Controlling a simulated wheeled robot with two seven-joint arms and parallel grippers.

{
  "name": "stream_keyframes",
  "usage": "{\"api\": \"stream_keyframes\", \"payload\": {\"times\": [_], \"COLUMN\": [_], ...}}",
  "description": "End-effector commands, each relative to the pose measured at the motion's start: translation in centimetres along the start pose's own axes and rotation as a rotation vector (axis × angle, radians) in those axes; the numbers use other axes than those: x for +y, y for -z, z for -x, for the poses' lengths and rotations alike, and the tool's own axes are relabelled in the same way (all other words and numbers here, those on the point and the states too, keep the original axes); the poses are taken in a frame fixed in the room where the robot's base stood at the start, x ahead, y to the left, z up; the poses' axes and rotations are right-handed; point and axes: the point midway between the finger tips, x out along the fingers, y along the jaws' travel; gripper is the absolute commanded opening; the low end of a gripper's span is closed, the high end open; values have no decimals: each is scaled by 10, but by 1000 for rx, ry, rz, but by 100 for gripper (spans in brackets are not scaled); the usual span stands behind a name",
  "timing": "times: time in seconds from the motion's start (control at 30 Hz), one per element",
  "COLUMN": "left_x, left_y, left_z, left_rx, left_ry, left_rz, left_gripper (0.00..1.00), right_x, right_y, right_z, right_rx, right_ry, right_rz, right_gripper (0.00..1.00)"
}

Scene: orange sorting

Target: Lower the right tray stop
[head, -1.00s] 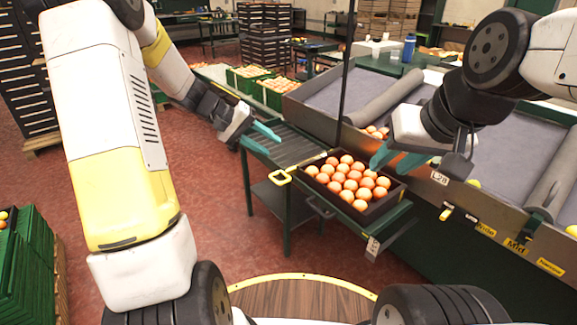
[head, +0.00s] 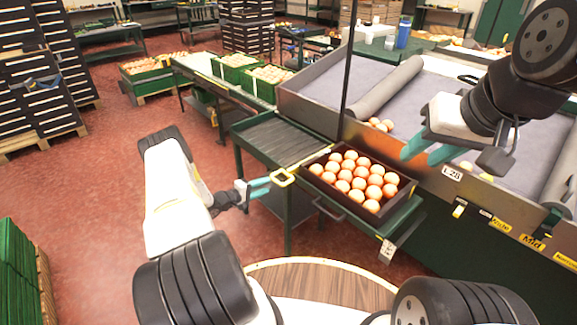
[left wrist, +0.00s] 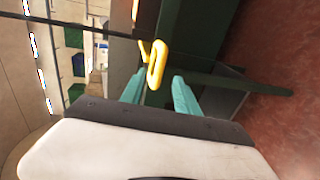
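The yellow loop (head: 283,177), which looks like the tray stop, sits at the near left corner of the tray of oranges (head: 334,207). It also shows in the left wrist view (left wrist: 156,65), just ahead of the fingers. My left gripper (head: 268,186) is just left of the loop, its teal fingers pointing at it. In the left wrist view the fingers (left wrist: 158,84) are apart, with the loop lined up with the gap; I cannot tell whether they touch it. My right gripper (head: 418,155) is open and empty, above and right of the tray.
A roller table (head: 275,138) extends behind the loop. The sorting bin (head: 318,83) with grey lining lies at right, its labelled front edge near the tray. A round wooden top (head: 320,285) is in front of me. Red floor is open at left.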

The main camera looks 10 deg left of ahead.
Motion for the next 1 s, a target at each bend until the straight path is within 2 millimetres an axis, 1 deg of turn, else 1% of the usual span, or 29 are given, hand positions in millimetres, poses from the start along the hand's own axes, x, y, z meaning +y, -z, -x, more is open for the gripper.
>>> {"api": "stream_keyframes", "payload": {"times": [0.3,0.43,0.6,0.83,0.87,1.0], "left_x": [1,1,0,1,1,1], "left_y": [-2,-1,-1,-1,-1,-1], "left_z": [-49,-65,-74,-75,-75,-75], "left_rx": [-5,-4,-3,-3,-3,-3], "left_ry": [0,1,1,1,1,1], "left_rz": [-2,-2,0,1,1,0], "left_gripper": [37,37,37,37,33,6], "right_x": [0,0,0,0,0,0], "right_y": [0,0,0,0,0,0], "right_z": [0,0,0,0,0,0], "right_rx": [0,0,0,0,0,0], "right_ry": [0,0,0,0,0,0], "right_rz": [0,0,0,0,0,0], "right_gripper": [36,36,36,36,36,36]}}
